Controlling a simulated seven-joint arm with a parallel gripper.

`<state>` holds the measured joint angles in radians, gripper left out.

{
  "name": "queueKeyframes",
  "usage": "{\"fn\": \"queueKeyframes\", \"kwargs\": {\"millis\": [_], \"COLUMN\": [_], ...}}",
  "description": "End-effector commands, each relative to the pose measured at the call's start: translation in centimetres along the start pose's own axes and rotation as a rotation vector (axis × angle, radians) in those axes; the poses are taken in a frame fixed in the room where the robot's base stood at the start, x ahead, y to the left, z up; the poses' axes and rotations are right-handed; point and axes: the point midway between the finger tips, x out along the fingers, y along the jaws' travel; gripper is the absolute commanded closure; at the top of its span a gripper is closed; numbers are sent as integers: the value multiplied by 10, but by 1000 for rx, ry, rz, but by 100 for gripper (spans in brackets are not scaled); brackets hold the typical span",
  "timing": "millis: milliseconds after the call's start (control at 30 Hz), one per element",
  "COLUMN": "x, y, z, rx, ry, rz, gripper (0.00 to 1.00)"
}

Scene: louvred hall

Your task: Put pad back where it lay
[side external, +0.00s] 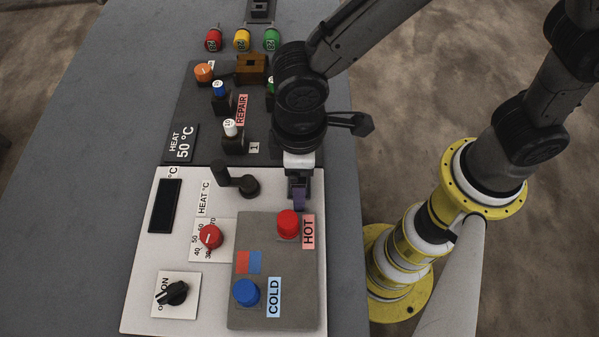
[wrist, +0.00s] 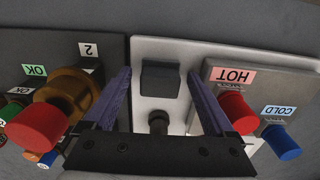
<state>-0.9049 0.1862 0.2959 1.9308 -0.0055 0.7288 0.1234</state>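My gripper (side external: 299,203) hangs over the right edge of the white panel, just above the red HOT button. In the wrist view its two purple fingers (wrist: 159,76) are apart, with no object touching both. A dark, square-faced block (wrist: 160,82) shows between the fingertips against the white panel. It may be the pad, but I cannot tell for certain. Whether it rests on the panel is also unclear. My gripper and arm cover that spot in the side view. A short dark cylinder (wrist: 158,121) shows below the block.
The red HOT button (side external: 288,223) and blue COLD button (side external: 245,292) stand on a grey box (side external: 280,318). A black lever (side external: 237,182) rises left of my gripper. A brown knob with a red cap (wrist: 38,126) is left of the fingers. Several upright controls stand on the dark panel.

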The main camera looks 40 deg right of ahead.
Motion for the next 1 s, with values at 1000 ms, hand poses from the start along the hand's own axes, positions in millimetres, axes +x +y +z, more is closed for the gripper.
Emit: {"fn": "queueKeyframes", "kwargs": {"millis": [1000], "x": [-119], "y": [0], "z": [0], "rx": [0], "ry": [2], "rz": [0], "gripper": [11]}}
